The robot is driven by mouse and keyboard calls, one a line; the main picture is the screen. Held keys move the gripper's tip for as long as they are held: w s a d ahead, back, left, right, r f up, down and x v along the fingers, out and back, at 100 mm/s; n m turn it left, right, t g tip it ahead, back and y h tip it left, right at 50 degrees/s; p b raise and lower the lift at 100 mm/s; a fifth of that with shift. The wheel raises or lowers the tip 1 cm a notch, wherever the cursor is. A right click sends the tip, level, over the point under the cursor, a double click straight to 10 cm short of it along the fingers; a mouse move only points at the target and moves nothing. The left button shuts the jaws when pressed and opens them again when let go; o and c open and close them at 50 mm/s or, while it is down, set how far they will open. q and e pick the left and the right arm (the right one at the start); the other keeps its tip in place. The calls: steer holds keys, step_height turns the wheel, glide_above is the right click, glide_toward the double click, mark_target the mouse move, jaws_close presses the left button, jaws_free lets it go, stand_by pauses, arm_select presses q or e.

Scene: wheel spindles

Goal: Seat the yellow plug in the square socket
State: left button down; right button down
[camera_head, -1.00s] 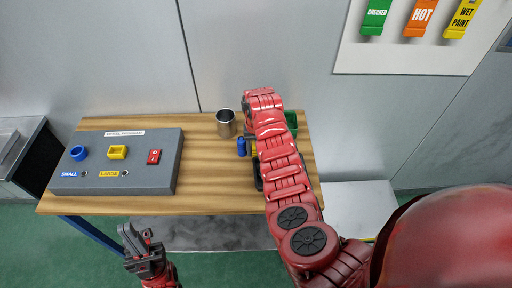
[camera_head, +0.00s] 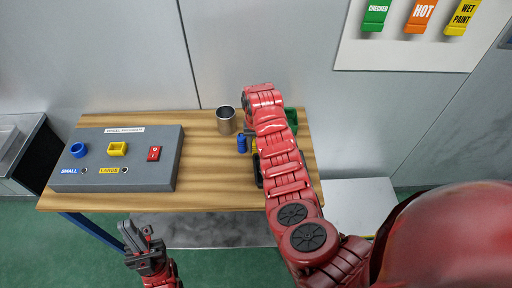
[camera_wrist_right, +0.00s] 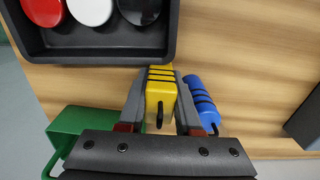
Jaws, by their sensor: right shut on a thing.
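The yellow plug (camera_wrist_right: 160,97), with dark bands, is between the fingers of my right gripper (camera_wrist_right: 160,92), which is shut on it over the wooden table. The square socket (camera_head: 117,149) is a yellow square ring on top of the grey console at the table's left, above the LARGE label. My left gripper (camera_head: 139,233) is empty in front of the table, fingers apart.
A blue plug (camera_wrist_right: 203,102) lies just right of the gripper. A black tray (camera_wrist_right: 100,50) holds red, white and black round pieces. A green bin (camera_wrist_right: 75,125) is at left. A metal cup (camera_head: 226,121), blue round socket (camera_head: 78,150) and red switch (camera_head: 154,153) also show.

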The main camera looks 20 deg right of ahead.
steer(key=shift+r, duration=0.35)
step_height(320, 180, up, 4)
steer(key=shift+r+b, duration=0.1)
steer(key=shift+b, duration=0.65)
step_height(320, 180, up, 3)
steer(key=shift+r+p, duration=0.15)
steer(key=shift+p, duration=0.4)
steer(key=shift+r, duration=0.65)
step_height(320, 180, up, 5)
steer(key=w+a+n+b, duration=0.2)
steer(key=n+b, duration=0.1)
steer(key=b, duration=0.4)
steer(key=shift+a+r, duration=0.15)
steer(key=shift+r, duration=0.05)
steer(key=shift+w+r, duration=0.1)
